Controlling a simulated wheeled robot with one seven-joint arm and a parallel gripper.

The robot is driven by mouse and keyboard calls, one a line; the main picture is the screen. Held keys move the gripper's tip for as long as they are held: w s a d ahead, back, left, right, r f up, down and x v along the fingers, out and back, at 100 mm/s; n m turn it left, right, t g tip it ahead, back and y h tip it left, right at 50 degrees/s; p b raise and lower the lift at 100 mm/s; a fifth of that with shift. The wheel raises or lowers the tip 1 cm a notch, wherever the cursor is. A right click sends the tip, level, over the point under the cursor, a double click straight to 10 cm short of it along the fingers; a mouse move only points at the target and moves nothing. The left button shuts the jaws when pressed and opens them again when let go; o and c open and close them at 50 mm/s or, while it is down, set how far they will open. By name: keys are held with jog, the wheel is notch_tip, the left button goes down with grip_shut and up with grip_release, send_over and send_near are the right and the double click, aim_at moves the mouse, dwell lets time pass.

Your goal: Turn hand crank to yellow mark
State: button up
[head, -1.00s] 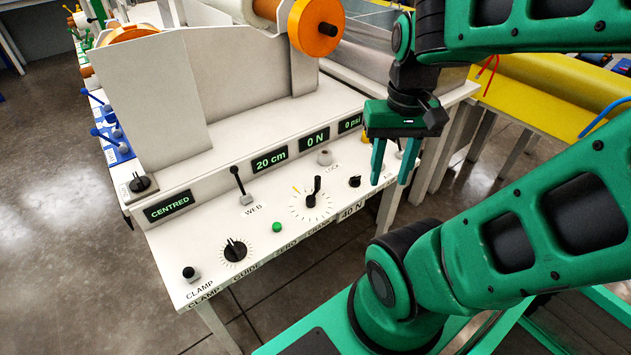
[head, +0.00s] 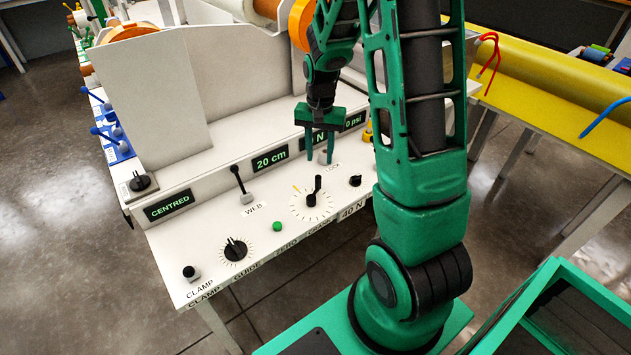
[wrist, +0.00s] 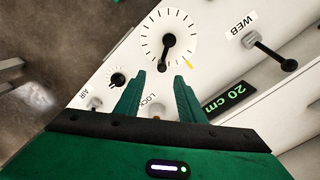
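The hand crank (head: 312,198) is a black arm with an upright handle on a white dial ringed with ticks. In the head view its handle points up, slightly right. The yellow mark (head: 296,189) is on the dial's upper left, apart from the crank. In the wrist view the crank (wrist: 168,62) shows ahead of my fingertips, with the yellow mark (wrist: 190,62) to its right. My gripper (head: 319,160) points down behind the dial, near the LOCK knob. Its fingers (wrist: 161,78) are apart and empty.
The pale LOCK knob (head: 324,157) is close to my fingers. A WEB lever (head: 241,185), green button (head: 277,227), guide knob (head: 235,250), clamp knob (head: 190,272) and small black knob (head: 355,181) stand on the panel. Displays line the step behind.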

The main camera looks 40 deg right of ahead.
aim_at(317, 176)
jog(key=shift+w+f, duration=0.35)
jog(key=shift+f, duration=0.3)
notch_tip(317, 176, down, 10)
jog(key=shift+f, duration=0.1)
grip_shut()
jog(key=shift+a, duration=0.3)
jog(key=shift+d, duration=0.15)
